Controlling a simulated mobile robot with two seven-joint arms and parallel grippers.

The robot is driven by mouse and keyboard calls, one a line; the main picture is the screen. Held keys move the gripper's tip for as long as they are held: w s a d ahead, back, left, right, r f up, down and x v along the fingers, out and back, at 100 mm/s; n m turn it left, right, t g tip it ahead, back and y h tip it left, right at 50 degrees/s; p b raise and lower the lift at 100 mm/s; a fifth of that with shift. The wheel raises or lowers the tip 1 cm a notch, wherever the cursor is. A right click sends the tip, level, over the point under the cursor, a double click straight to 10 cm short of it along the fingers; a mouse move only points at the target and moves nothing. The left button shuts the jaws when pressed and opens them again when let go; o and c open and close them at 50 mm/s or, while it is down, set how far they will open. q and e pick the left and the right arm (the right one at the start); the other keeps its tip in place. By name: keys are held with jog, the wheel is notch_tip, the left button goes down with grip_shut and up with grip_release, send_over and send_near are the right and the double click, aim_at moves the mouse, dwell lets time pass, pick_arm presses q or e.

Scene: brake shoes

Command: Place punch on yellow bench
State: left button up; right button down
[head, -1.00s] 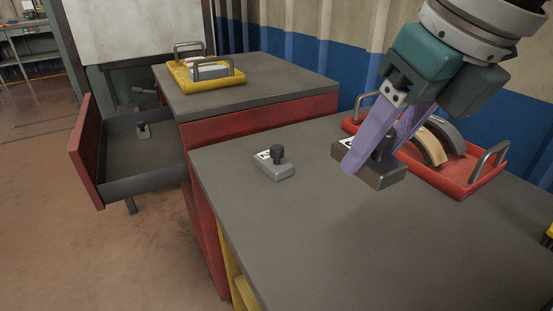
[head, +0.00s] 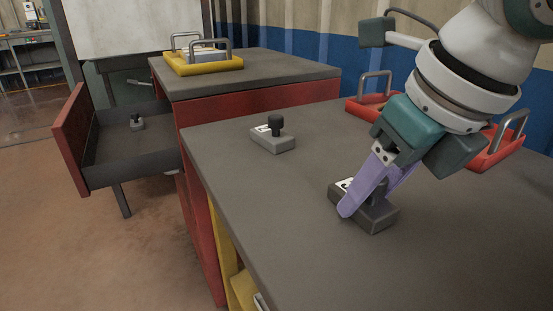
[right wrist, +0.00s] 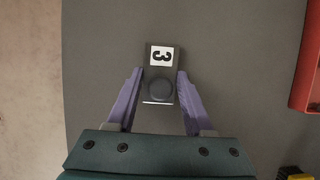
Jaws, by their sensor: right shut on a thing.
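The punch (head: 381,221) is a dark grey block with a knob and a white label. In the right wrist view the punch (right wrist: 161,69) shows the label "3". My right gripper (head: 370,201) is shut on it, with the purple fingers (right wrist: 160,80) on either side of the knob. The punch is at or very close to the grey top of the near bench (head: 280,200); I cannot tell if it touches. Yellow frame parts show under this bench. My left gripper is not in view.
A lighter grey block with a black knob (head: 272,141) stands on the same bench, to the left. A red tray (head: 361,108) is behind my right arm. A yellow tray (head: 178,66) is on the red bench behind. An open drawer (head: 98,176) holds another small knobbed piece (head: 137,122). The bench front is clear.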

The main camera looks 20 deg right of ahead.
jog(key=shift+f, duration=0.1)
jog(key=c, duration=0.8)
grip_release()
jog(key=shift+f, duration=0.1)
jog(key=o, duration=0.5)
jog(key=shift+r, duration=0.4)
jog(key=shift+p+v, duration=1.5)
jog(key=shift+v, duration=4.3)
